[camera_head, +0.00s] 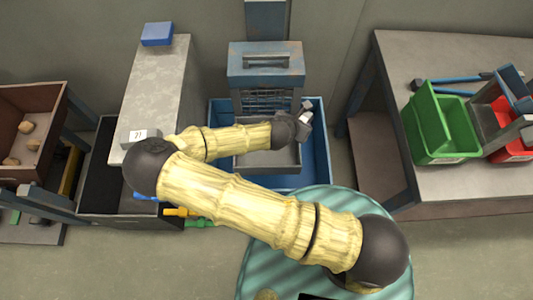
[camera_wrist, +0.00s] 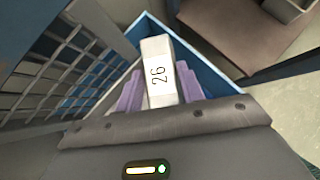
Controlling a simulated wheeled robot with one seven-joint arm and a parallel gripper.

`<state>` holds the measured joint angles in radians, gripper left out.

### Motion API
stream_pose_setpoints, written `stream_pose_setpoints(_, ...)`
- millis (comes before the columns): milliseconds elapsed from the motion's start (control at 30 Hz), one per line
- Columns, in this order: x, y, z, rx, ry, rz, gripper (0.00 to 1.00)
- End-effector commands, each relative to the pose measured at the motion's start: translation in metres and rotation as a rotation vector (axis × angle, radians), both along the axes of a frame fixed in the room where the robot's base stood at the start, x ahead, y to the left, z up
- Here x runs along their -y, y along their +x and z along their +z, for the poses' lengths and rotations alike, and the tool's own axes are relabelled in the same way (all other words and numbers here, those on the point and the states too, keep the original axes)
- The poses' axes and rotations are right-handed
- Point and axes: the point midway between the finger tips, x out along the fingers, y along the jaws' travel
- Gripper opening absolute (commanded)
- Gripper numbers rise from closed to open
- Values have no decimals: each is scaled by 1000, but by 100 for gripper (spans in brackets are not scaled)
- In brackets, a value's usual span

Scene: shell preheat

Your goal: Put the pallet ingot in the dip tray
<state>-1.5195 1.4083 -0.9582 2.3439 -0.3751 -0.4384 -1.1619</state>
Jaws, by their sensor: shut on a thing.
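My gripper (camera_head: 304,115) is shut on a pale grey ingot (camera_wrist: 158,70) marked 26. In the wrist view the ingot stands out between the two purple fingers of my gripper (camera_wrist: 160,88). In the head view the gripper is at the right side of a grey tray (camera_head: 262,167), over or near its edge. The tray sits within a larger blue bin (camera_head: 322,150), whose rim also shows past the ingot in the wrist view (camera_wrist: 205,70). My arm hides part of the tray. I cannot tell the ingot's height above it.
A blue frame (camera_head: 265,62) with a wire rack stands at the tray's back. Another marked block (camera_head: 139,135) sits on the grey bench (camera_head: 152,90), with a blue block (camera_head: 157,33) at its far end. The right table (camera_head: 405,60) holds green (camera_head: 438,125) and red bins.

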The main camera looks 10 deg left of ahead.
Motion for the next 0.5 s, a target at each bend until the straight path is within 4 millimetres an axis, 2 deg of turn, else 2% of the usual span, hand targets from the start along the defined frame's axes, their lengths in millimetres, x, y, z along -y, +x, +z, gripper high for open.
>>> stream_pose_setpoints(33, -6, -2, -12, 4, -4, -6, 0)
stream_pose_setpoints(500, -46, -21, -43, 0, 10, -110, 0)
